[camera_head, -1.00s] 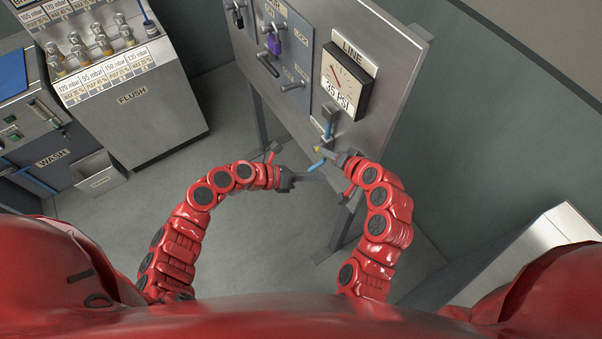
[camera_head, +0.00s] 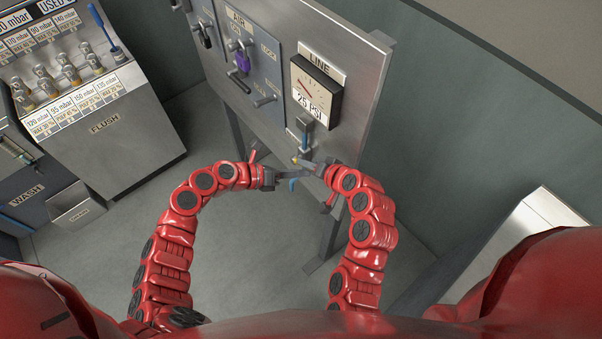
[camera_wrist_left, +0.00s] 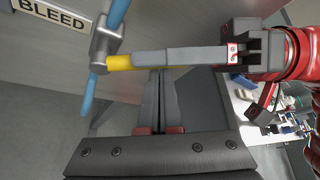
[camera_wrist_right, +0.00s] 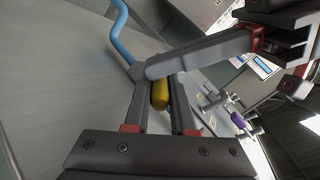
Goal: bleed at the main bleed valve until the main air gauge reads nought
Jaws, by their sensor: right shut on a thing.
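The gauge labelled LINE (camera_head: 316,90) is on the upright steel panel and its card reads 25 PSI. Below it is a bleed valve with a yellow handle (camera_wrist_left: 119,62), a metal body (camera_wrist_left: 101,45) and blue pipe (camera_wrist_left: 88,95). A BLEED plate (camera_wrist_left: 52,14) is beside it in the left wrist view. My right gripper (camera_head: 298,161) is shut on the yellow handle, which also shows between its fingers in the right wrist view (camera_wrist_right: 160,95). My left gripper (camera_head: 304,173) is shut and empty, close beside the right gripper's fingers.
A pale cabinet (camera_head: 525,235) stands at the right. Open floor lies between.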

